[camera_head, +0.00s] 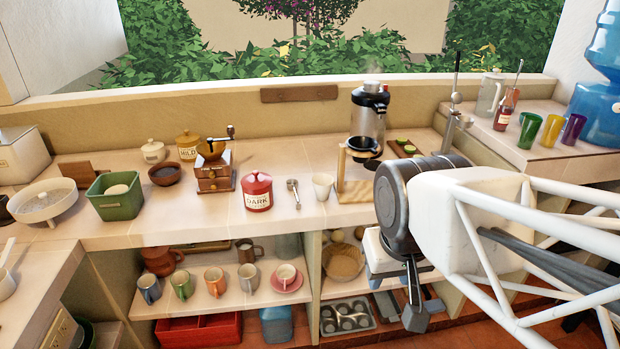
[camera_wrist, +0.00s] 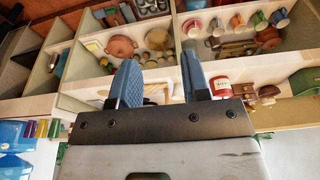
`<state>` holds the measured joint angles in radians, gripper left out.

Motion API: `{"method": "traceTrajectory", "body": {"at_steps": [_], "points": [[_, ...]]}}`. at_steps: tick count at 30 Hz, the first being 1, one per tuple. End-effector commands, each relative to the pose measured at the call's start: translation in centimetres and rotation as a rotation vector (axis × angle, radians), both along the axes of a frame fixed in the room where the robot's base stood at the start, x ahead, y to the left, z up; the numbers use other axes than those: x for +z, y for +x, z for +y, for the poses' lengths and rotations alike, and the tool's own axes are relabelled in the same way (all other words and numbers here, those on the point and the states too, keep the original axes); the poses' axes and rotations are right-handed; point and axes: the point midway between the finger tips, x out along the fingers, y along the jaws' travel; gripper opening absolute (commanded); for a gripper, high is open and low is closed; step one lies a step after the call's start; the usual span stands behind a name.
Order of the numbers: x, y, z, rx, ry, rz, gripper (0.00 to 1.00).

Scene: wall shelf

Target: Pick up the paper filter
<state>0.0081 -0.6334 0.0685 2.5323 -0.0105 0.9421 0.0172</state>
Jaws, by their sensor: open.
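A small white, cup-shaped piece (camera_head: 323,186), which looks like the paper filter, stands on the counter between a metal scoop and the wooden dripper stand (camera_head: 354,188). I cannot make it out clearly in the wrist view. My gripper (camera_head: 413,312) hangs in front of the counter, low and to the right of the filter, apart from it. In the wrist view my gripper (camera_wrist: 161,76) has its two blue fingers spread with nothing held between them.
A red canister (camera_head: 257,191) and the metal scoop (camera_head: 293,192) stand left of the filter. Shelves below hold several mugs and a muffin tin (camera_head: 347,316). The counter's front strip by the filter is clear.

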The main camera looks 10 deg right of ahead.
Motion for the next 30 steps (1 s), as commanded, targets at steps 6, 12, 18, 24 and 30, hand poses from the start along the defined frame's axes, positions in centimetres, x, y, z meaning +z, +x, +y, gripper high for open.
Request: {"method": "traceTrajectory", "body": {"at_steps": [6,12,18,24,30], "points": [[0.00,0.00,0.00,0.000,0.000,0.000,0.43],[0.00,0.00,0.00,0.000,0.000,0.000,0.43],[0.00,0.00,0.00,0.000,0.000,0.000,0.64],[0.00,0.00,0.00,0.000,0.000,0.000,0.95],[0.00,0.00,0.00,0.000,0.000,0.000,1.00]]}}
